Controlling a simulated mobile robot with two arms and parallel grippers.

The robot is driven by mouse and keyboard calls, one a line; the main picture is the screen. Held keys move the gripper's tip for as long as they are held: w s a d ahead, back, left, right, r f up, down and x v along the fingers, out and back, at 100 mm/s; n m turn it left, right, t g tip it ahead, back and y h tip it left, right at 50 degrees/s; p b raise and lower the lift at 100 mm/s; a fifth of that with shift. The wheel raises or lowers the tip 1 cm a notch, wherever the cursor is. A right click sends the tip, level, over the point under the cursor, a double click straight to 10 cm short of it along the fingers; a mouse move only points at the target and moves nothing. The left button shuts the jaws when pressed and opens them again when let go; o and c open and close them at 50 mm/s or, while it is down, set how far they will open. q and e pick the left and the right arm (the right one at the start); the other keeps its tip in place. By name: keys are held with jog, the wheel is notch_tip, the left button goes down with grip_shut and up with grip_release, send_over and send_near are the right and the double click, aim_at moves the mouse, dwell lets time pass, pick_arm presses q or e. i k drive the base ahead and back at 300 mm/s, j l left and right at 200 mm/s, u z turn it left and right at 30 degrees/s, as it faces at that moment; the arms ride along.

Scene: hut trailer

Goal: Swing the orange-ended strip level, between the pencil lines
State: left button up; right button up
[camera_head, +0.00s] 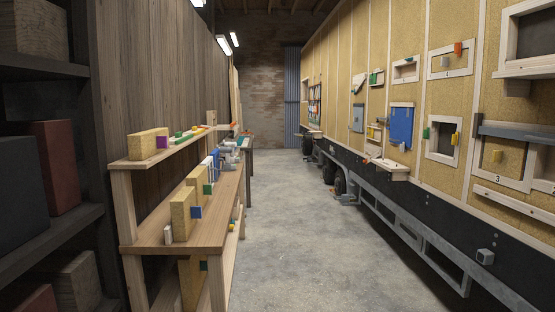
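A small orange piece (458,48) shows on the upper right part of a pale wooden frame (436,74) on the trailer wall at right. I cannot tell whether it is the end of a loose strip. Farther down the wall, a short pale strip (359,84) looks tilted, but no orange end is clear on it. Pencil lines are too fine to make out. Neither of my grippers is in view.
A concrete aisle (290,220) runs clear down the middle. A wooden bench (190,236) with blocks stands at left, beside dark shelves (60,232). The trailer's dark lower rail (440,205) and a small projecting shelf (388,166) line the right.

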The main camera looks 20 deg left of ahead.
aim_at(377, 154)
jog(key=i+u, duration=0.4)
jog(key=i, duration=6.6)
jog(key=l+z, duration=0.05)
